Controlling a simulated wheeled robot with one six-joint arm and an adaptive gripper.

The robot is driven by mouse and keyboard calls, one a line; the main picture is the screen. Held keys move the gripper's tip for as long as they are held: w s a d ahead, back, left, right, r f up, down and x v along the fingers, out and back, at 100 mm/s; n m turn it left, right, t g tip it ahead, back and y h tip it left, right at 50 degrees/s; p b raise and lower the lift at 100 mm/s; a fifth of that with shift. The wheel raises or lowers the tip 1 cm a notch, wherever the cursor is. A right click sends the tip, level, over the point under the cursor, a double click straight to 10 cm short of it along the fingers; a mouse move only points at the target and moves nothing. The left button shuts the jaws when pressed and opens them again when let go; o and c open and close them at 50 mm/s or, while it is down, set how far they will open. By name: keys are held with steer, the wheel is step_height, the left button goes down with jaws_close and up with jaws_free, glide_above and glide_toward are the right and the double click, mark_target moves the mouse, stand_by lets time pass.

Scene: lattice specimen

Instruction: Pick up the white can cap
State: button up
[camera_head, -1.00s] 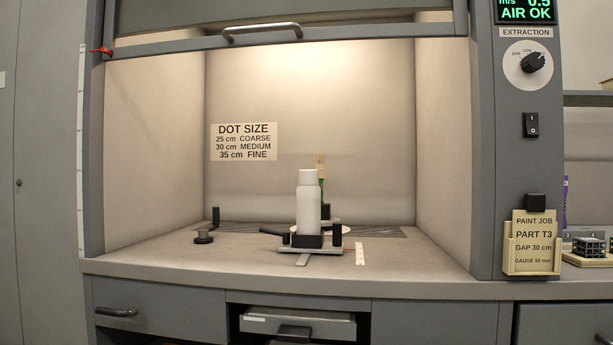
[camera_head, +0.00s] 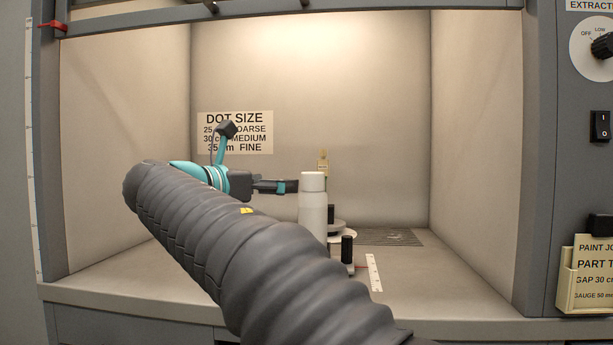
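The white can cap (camera_head: 313,181) sits on top of the upright white spray can (camera_head: 312,214) in the hood. My gripper (camera_head: 290,187) reaches in from the left at cap height. Its dark fingers are seen side-on, and their tips appear at the left edge of the cap. I cannot tell whether they touch it, straddle it or lie in front of or behind it. The finger gap is not visible. My arm hides the can's foot and much of its stand.
A black post (camera_head: 347,249) stands right of the can, with a white ruler strip (camera_head: 374,272) beyond it. The hood floor at right is mostly clear. The dot size sign (camera_head: 236,132) is on the back wall.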

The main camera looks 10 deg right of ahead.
mark_target(305, 173)
steer(key=shift+h, duration=0.3)
steer(key=x, duration=0.5)
steer(key=r+x, duration=0.1)
steer(key=x, duration=0.2)
steer(key=shift+w+a+r, duration=0.1)
steer(key=shift+w+a, duration=0.2)
steer(key=shift+w, duration=0.1)
steer(key=shift+w+x, duration=0.2)
steer(key=shift+x, duration=2.55)
steer(key=shift+a+r, duration=0.1)
steer(key=shift+a, duration=0.1)
steer(key=c, duration=0.8)
